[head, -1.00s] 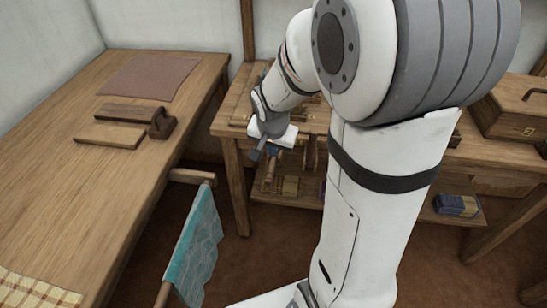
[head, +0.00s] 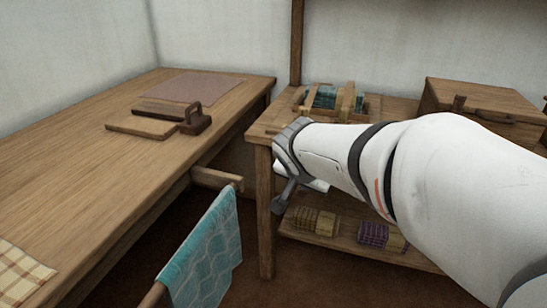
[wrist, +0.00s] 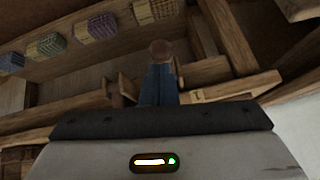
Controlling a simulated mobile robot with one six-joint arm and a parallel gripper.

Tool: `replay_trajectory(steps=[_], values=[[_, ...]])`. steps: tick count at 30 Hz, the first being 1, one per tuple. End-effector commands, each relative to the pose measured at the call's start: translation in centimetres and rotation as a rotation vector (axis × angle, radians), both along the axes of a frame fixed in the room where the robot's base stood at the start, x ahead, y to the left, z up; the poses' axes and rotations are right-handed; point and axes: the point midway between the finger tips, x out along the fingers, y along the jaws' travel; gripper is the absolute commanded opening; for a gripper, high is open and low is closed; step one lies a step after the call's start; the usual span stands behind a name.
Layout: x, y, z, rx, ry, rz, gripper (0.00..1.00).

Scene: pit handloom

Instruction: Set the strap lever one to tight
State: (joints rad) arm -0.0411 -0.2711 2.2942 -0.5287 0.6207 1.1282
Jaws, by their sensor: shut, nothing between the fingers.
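My gripper (head: 283,203) is shut and empty, pointing down in front of the bench's left end in the head view. In the wrist view its closed grey-blue fingers (wrist: 160,84) reach up the middle. A round brown knob (wrist: 161,50) shows just past the fingertips; it may be the lever's end, and I cannot tell whether they touch. A small pale plate with a dark mark like "I" (wrist: 197,95) sits on wood right of the fingers. I cannot make out the strap lever's setting. In the head view my arm covers part of the bench front.
A wooden frame (head: 345,108) with teal cloth and pale bands stands on the bench (head: 262,131). A wooden chest (head: 470,101) stands to its right. Yarn bundles (head: 315,222) lie on the low shelf. A long table (head: 80,180) and hanging teal cloth (head: 207,255) are at left.

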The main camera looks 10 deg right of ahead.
Motion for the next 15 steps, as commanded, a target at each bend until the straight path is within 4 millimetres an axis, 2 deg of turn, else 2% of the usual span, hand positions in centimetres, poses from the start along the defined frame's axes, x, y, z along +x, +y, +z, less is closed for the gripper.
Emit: replay_trajectory(steps=[1, 3, 15], values=[[-0.1, 0.0, -0.8, 0.0, -0.001, -0.001, 0.0], [-0.3, 0.0, -1.2, 0.0, 0.0, -0.004, 0.0], [-0.8, 0.0, -2.3, 0.001, 0.005, -0.01, 0.0]])
